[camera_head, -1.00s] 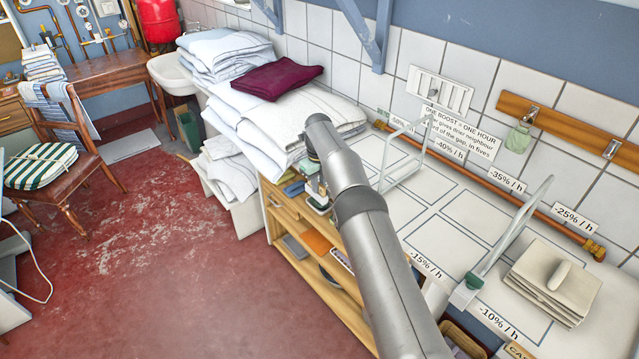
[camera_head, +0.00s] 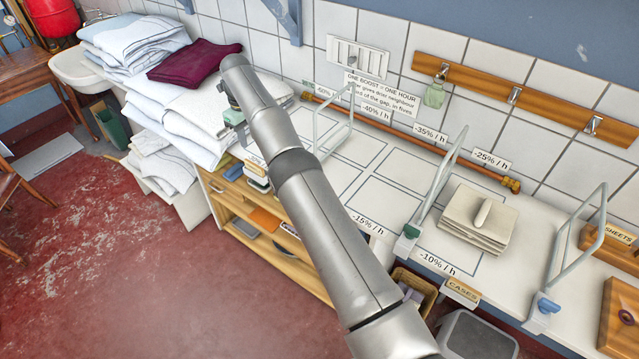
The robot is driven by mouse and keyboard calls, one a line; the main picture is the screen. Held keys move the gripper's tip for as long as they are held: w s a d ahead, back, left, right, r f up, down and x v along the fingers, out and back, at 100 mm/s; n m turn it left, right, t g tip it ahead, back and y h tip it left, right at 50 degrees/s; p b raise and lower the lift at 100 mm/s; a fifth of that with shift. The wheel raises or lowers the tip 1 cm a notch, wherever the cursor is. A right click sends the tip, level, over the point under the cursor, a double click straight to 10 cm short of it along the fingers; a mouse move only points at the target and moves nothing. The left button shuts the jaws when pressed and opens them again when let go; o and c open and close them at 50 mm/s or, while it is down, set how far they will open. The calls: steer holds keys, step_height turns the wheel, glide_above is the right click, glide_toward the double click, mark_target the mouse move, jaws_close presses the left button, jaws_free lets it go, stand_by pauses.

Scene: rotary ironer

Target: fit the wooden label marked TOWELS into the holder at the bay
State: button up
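No wooden label reading TOWELS can be made out in this view. A wooden label reading CASES (camera_head: 461,290) sits at the front edge of the white bench, below the -10% / h strip. Another wooden label reading SHEETS (camera_head: 618,234) is at the right edge. I cannot tell which holder belongs to the TOWELS bay. My arm crosses the picture from the bottom to the upper left, its wrist bent down beside the white linen. My gripper (camera_head: 240,132) is small and partly hidden there, above the wooden shelf unit; its fingers and anything between them cannot be made out.
Wire dividers (camera_head: 440,185) stand up from the white bench (camera_head: 385,200). A folded cream cloth stack (camera_head: 478,218) lies in one outlined bay. Folded linen (camera_head: 200,105) fills the left end. A grey bin (camera_head: 478,335) stands below the bench front.

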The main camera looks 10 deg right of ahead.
steer(key=s+d+r+n, duration=0.4)
steer(key=d+r+n, duration=0.35)
steer(key=r, duration=0.55)
steer(key=s+d+r+n, duration=0.3)
steer(key=s, duration=0.3)
steer(key=s+d+r+n, duration=0.3)
steer(key=s+d, duration=0.1)
steer(key=s, duration=0.2)
steer(key=s+d+f+n, duration=0.2)
steer(key=s+n, duration=0.2)
steer(key=s, duration=0.7)
steer(key=s+d+f+n+t, duration=0.1)
steer(key=s+n, duration=0.4)
steer(key=s, duration=0.5)
steer(key=s+d+f+n, duration=0.3)
steer(key=s+f+n, duration=0.1)
steer(key=s, duration=0.7)
steer(key=shift+s+d+n, duration=0.3)
steer(key=shift+s+n, duration=0.05)
steer(key=shift+f, duration=0.1)
step_height(320, 180, down, 5)
steer(key=b, duration=0.4)
